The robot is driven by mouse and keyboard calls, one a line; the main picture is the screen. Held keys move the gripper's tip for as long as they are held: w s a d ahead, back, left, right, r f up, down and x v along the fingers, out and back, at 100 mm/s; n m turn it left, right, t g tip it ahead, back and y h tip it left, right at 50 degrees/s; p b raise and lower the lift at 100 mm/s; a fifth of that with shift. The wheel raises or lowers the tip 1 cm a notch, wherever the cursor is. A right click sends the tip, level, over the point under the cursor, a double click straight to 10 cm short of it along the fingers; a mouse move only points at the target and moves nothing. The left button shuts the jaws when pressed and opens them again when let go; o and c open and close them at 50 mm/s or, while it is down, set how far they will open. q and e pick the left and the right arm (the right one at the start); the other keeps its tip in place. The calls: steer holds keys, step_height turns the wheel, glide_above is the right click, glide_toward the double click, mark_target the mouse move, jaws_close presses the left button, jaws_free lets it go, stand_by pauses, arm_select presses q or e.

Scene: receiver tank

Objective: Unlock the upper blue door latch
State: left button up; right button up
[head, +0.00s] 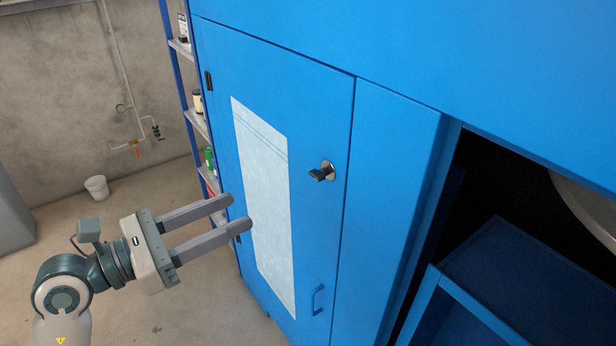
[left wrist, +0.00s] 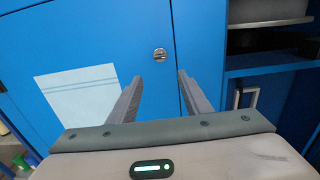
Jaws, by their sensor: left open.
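The blue door (head: 310,110) is shut and has a large pale sheet (head: 265,200) on its front. The latch (head: 322,171) is a dark knob on a round silver plate, on the door's right side. My left gripper (head: 236,212) is open and empty, to the left of the latch and lower in the head view, in front of the sheet. In the left wrist view, a round silver fitting (left wrist: 160,55), apparently the latch, shows just beyond the gap between the fingertips (left wrist: 160,78), apart from them. My right gripper is not in view.
A blue handle (head: 317,299) sits low on the door. An open dark bay with a blue frame (head: 440,280) is at the right. A narrow shelf rack (head: 195,120) with small containers stands behind, left of the cabinet. A white bucket (head: 97,187) stands by the wall.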

mark_target(313, 177)
arm_select(q)
steer(key=p+x, duration=0.6)
steer(key=x, duration=0.9)
steer(key=shift+w+d, duration=0.2)
steer(key=shift+d, duration=0.1)
steer(key=shift+w+d+f, duration=0.1)
steer(key=shift+w+d, duration=0.25)
steer(key=shift+d, duration=0.1)
steer(key=c, duration=1.1)
steer(key=shift+p, duration=0.35)
